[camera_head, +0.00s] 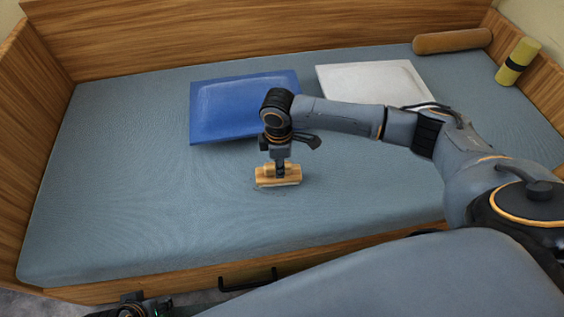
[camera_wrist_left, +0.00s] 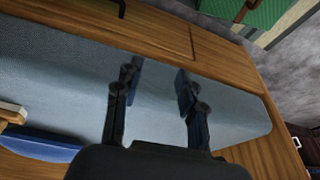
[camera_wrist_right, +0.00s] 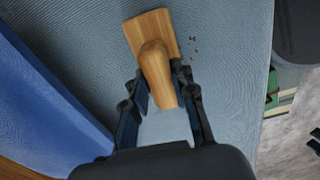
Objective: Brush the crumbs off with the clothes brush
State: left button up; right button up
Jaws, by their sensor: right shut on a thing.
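The wooden clothes brush (camera_head: 278,176) is upright on the grey-blue mattress (camera_head: 150,215), in front of the blue cushion. My right gripper (camera_head: 280,165) is shut on its raised handle. In the right wrist view the brush (camera_wrist_right: 150,32) has its handle between the fingers (camera_wrist_right: 162,95). A few small brown crumbs (camera_wrist_right: 193,42) lie on the cloth just right of the brush there; I cannot make them out in the head view.
A blue cushion (camera_head: 215,105) and a white cushion (camera_head: 370,82) lie at the back. A brown bolster (camera_head: 452,41) and a yellow roll (camera_head: 517,62) are at the back right. Wooden walls (camera_head: 230,35) enclose the bed. The mattress's left part is clear.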

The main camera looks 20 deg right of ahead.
aim_at(266, 167)
jog(key=shift+w+a+f+p, duration=0.15)
jog(key=shift+a+p, duration=0.1)
jog(key=shift+a, duration=0.3)
jog(key=shift+w+a+r+p, duration=0.15)
jog(key=shift+a+p, duration=0.1)
jog(key=shift+a, duration=0.35)
jog(key=shift+w+a+f+p, duration=0.15)
jog(key=shift+a+p, duration=0.1)
jog(key=shift+a, duration=0.3)
jog(key=shift+w+a+f+p, duration=0.15)
jog(key=shift+a+p, duration=0.15)
jog(key=shift+a, duration=0.65)
jog(key=shift+w+a+p, duration=0.15)
jog(key=shift+a+p, duration=0.1)
jog(key=shift+a, duration=0.65)
pick_arm(q)
notch_tip(266, 167, down, 12)
jog(key=shift+s+g+p, duration=0.35)
jog(key=shift+g+p, duration=0.05)
pick_arm(e)
jog(key=shift+w+a, duration=0.25)
jog(key=shift+a, duration=0.65)
jog(key=shift+w+a, duration=0.25)
jog(key=shift+a, duration=0.6)
pick_arm(q)
jog(key=shift+f, duration=0.15)
